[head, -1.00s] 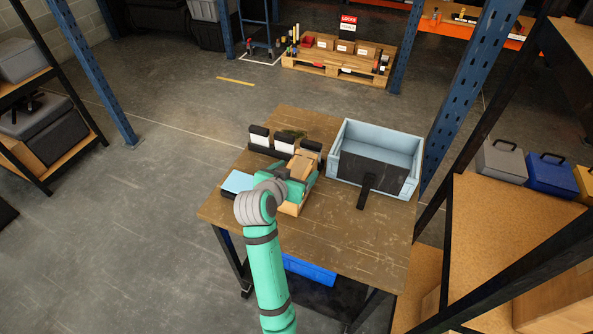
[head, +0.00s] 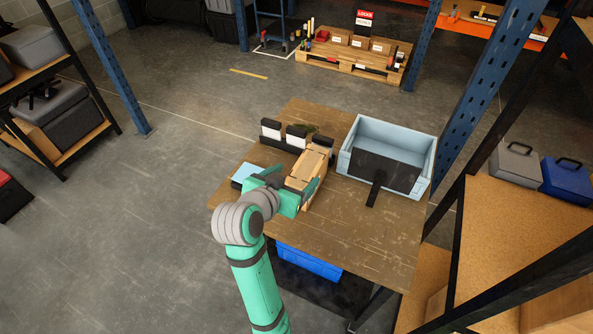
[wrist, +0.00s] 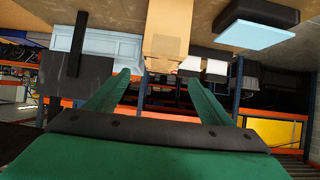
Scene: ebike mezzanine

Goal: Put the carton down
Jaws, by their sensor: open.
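The carton (head: 311,163) is a tan cardboard box on the brown worktable (head: 370,235), left of the blue-grey crate. In the wrist view the carton (wrist: 167,32) shows at the top middle, beyond my fingertips. My gripper (head: 296,180) is open at the carton's near end, its green fingers spread apart. In the wrist view the space between the fingers (wrist: 158,80) is empty. The carton's underside is hidden in the head view.
The blue-grey crate (head: 402,138) with a black front panel stands at the table's back right. Black holders with white cards (head: 296,137) stand behind the carton, and a light-blue pad (head: 246,173) lies to its left. The table's front right is bare.

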